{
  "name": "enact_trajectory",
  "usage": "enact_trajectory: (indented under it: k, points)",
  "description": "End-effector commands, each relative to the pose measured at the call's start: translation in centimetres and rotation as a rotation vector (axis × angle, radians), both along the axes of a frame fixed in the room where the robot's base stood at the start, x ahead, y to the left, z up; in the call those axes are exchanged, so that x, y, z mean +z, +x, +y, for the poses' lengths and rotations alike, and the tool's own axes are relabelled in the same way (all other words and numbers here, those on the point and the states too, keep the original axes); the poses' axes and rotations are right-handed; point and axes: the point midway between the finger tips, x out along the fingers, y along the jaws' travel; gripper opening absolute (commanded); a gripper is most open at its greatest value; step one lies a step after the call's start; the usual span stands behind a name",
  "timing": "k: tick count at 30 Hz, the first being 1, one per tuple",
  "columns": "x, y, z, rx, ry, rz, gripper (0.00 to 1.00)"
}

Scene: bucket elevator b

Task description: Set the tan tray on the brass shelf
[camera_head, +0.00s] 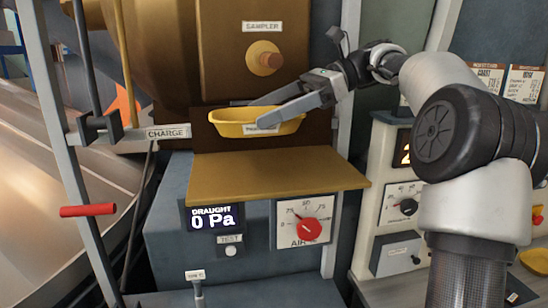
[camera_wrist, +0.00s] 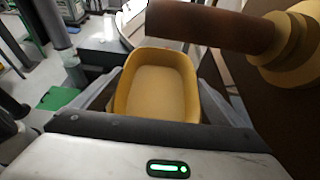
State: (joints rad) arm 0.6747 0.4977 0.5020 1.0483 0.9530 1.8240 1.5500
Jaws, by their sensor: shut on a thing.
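The tan tray (camera_head: 225,123) is a shallow yellow-tan dish with a small label on its front. It hangs above the brass shelf (camera_head: 280,175), with a visible gap below it. My gripper (camera_head: 262,114) reaches in from the right and is shut on the tray, which looks about level. In the wrist view the tray (camera_wrist: 160,92) is empty inside and sits between my two fingers. The brass shelf is a flat, bare plate and does not clearly show in the wrist view.
A knob labelled sampler (camera_head: 264,58) sticks out above the tray. A draught display (camera_head: 212,218) and an air dial (camera_head: 304,226) are below the shelf. A charge lever with a red handle (camera_head: 88,210) stands at left. A panel (camera_head: 400,190) stands at right.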

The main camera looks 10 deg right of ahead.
Motion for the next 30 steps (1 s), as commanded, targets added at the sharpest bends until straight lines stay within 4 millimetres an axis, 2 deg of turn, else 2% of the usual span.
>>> enact_trajectory:
  k: [3,10,16,19,28,29,30]
  points:
    - [-2.4,-0.1,0.0,-0.001,0.0,0.005,0.66]
    - [-4.8,0.0,0.0,0.001,0.0,0.001,0.66]
    - [-7.7,-0.1,0.0,0.001,0.001,0.004,0.66]
    - [-8.4,-0.1,0.1,0.002,0.001,0.001,0.66]
    - [-8.6,-0.1,0.1,0.001,0.0,-0.001,0.66]
    - [-8.6,0.0,0.1,0.001,-0.001,0.0,0.96]
    - [-8.6,0.0,0.1,0.001,-0.001,-0.001,1.0]
